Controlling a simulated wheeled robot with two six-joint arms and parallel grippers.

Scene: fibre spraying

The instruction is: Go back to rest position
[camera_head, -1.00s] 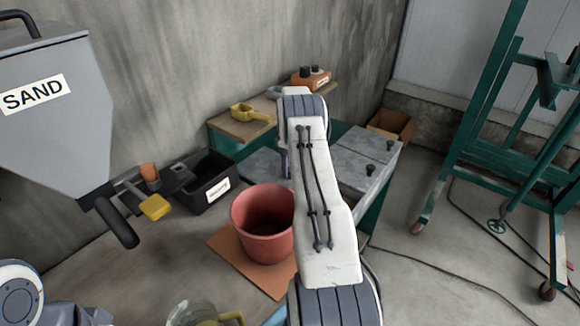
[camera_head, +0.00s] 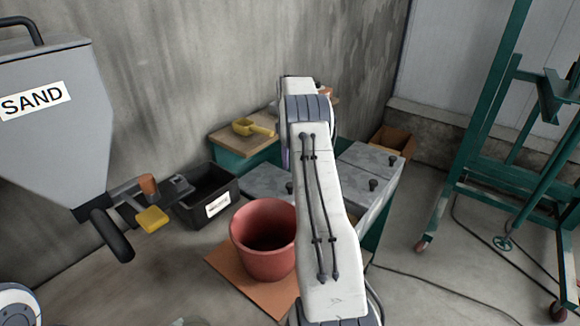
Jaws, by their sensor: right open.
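My right arm reaches up through the middle of the view, over the workbench. Its gripper (camera_head: 286,158) is mostly hidden behind my own arm links. Only a small purple and dark part shows at the arm's left edge, and I see nothing held there. A rounded white part of my left arm shows at the lower left corner; the left gripper is out of the picture.
A grey SAND hopper (camera_head: 50,130) stands at the left. A black bin (camera_head: 207,197) and a red bucket (camera_head: 264,238) on a brown board (camera_head: 235,278) are left of my arm. A yellow scoop (camera_head: 250,128) lies behind. A green frame (camera_head: 480,180) stands right.

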